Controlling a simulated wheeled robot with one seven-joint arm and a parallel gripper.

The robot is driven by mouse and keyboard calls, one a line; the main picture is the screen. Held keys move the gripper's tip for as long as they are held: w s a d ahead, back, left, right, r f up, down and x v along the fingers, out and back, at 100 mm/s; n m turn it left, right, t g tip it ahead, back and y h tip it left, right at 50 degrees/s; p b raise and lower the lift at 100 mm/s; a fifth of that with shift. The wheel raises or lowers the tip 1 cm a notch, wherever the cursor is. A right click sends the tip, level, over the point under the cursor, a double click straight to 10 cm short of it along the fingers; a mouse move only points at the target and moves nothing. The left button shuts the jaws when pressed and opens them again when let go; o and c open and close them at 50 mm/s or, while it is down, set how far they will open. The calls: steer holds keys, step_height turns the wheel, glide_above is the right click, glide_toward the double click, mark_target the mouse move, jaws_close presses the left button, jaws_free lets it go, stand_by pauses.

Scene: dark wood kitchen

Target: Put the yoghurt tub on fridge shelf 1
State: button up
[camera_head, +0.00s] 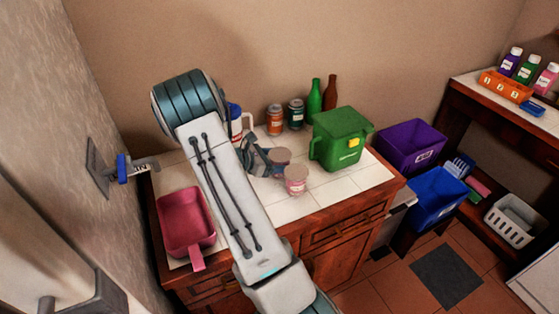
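Two small tubs stand close together on the white tiled counter: a pink one with a pale lid (295,181) in front, and one with a brownish lid (280,156) just behind and left of it. I cannot read which is the yoghurt tub. My gripper (264,160) is low over the counter, at the left side of the brownish-lidded tub. My own arm covers part of it, and I cannot tell whether its fingers are open, shut or touching that tub. No fridge shelf is recognisable in this view.
A green bin (340,139), two cans (275,119) and two bottles (314,98) stand behind and right of the tubs. A pink pan-like tray (186,222) lies at the counter's left. Purple (411,146) and blue (436,197) bins stand right. Counter front of the tubs is clear.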

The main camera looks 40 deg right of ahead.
steer(key=shift+d+f, duration=0.2)
steer(key=shift+d, duration=0.25)
steer(key=c, duration=0.9)
